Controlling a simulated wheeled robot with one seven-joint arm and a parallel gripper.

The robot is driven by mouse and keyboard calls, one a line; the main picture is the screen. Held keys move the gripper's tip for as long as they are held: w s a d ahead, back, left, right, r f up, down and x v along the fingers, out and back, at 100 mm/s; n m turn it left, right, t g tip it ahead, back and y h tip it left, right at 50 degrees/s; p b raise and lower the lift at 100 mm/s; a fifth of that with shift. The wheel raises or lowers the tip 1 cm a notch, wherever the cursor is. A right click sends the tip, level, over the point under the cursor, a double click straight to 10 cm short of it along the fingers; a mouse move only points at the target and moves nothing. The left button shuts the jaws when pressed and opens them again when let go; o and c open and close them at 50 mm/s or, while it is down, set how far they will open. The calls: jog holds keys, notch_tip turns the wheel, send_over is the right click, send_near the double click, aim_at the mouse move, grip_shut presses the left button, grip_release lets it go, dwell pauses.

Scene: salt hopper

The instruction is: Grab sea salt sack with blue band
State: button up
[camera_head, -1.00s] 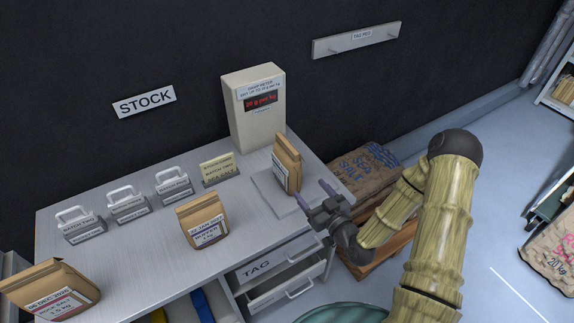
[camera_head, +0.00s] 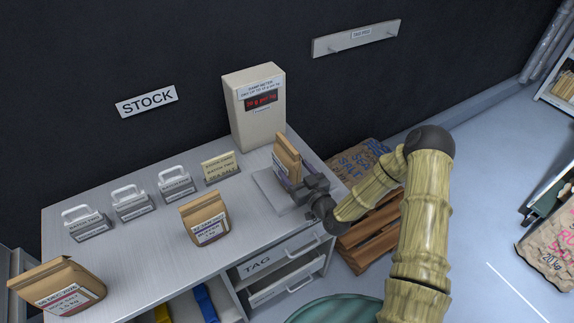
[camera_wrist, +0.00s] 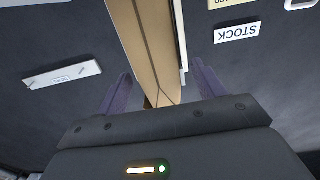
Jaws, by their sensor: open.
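A small brown paper sack (camera_head: 288,156) stands upright on the grey plate (camera_head: 262,188) in front of the meter. Its label faces left and shows a bluish strip at the bottom; the print is too small to read. My gripper (camera_head: 298,181) is at the near side of this sack, jaws open. A second sack (camera_head: 207,218), with a blue-purple band, stands mid-bench.
A sack with a red band (camera_head: 58,285) stands at the bench's left end. Several handled grey blocks (camera_head: 131,203) and a card (camera_head: 220,168) line the back. The meter (camera_head: 256,108) stands behind the plate. A large blue-lettered sack (camera_head: 352,162) lies right of the bench.

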jog(key=p+x, duration=0.1)
jog(key=x, duration=0.3)
jog(key=shift+w, duration=0.15)
grip_shut()
jog(key=shift+r, duration=0.15)
dwell(0.4)
